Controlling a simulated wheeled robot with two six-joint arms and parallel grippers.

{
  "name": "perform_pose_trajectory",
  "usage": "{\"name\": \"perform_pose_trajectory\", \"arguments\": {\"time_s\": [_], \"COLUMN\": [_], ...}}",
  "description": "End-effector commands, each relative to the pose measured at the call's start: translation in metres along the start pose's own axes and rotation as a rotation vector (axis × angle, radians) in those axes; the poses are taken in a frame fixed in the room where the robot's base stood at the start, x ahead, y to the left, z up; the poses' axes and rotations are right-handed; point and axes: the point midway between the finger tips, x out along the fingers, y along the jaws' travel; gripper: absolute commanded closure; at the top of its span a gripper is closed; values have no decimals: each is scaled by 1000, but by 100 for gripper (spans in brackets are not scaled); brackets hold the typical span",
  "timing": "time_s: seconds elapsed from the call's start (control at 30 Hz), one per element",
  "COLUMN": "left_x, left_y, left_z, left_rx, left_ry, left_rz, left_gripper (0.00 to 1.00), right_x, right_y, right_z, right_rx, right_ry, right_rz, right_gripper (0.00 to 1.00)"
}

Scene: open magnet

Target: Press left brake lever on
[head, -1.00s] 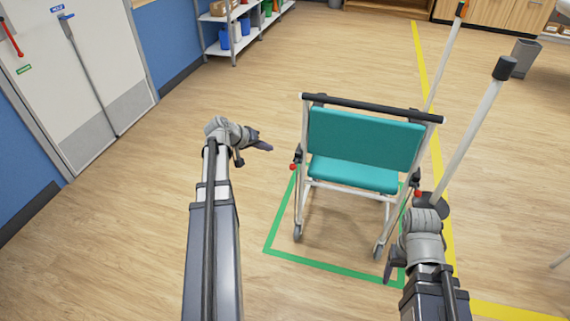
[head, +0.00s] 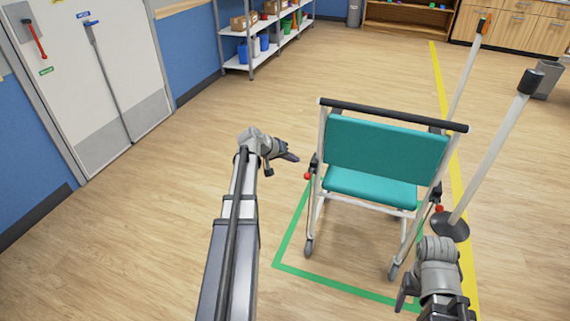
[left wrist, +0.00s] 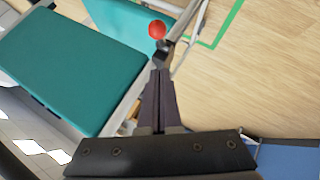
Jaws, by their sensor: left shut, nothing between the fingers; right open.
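A teal wheeled chair (head: 385,148) with a white frame stands right of centre in the head view, its black push bar toward me. The left brake lever has a red knob (head: 308,176) at the chair's left side. In the left wrist view the red knob (left wrist: 157,29) shows just beyond the fingertips, apart from them in the picture. My left gripper (head: 292,157) is shut and empty, just left of the knob. A second red knob (head: 438,209) is on the chair's right side.
A green floor outline (head: 290,240) surrounds the chair's wheels. White posts (head: 495,145) stand on the right by a yellow line (head: 443,90). A white door (head: 100,80) and shelves (head: 250,62) are at the left and back. Floor left of the chair is clear.

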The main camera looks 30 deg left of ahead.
Motion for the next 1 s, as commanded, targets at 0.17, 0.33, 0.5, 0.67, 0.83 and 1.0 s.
{"name": "perform_pose_trajectory", "arguments": {"time_s": [0.17,0.33,0.5,0.67,0.83,1.0], "left_x": [29,39,44,44,44,45], "left_y": [-3,-2,0,0,0,-1], "left_z": [13,24,28,28,28,30], "left_rx": [1,1,1,0,0,3], "left_ry": [-1,0,0,1,0,7], "left_rz": [0,-1,-1,-1,-1,3], "left_gripper": [100,100,100,100,100,100], "right_x": [28,39,44,44,43,47], "right_y": [-3,-3,-4,-4,-4,-4], "right_z": [-2,-2,-3,-3,-3,-3], "right_rx": [0,0,-1,-1,-1,-1], "right_ry": [0,0,0,0,0,0], "right_rz": [0,1,3,3,3,4], "right_gripper": [34,34,34,34,34,34]}}
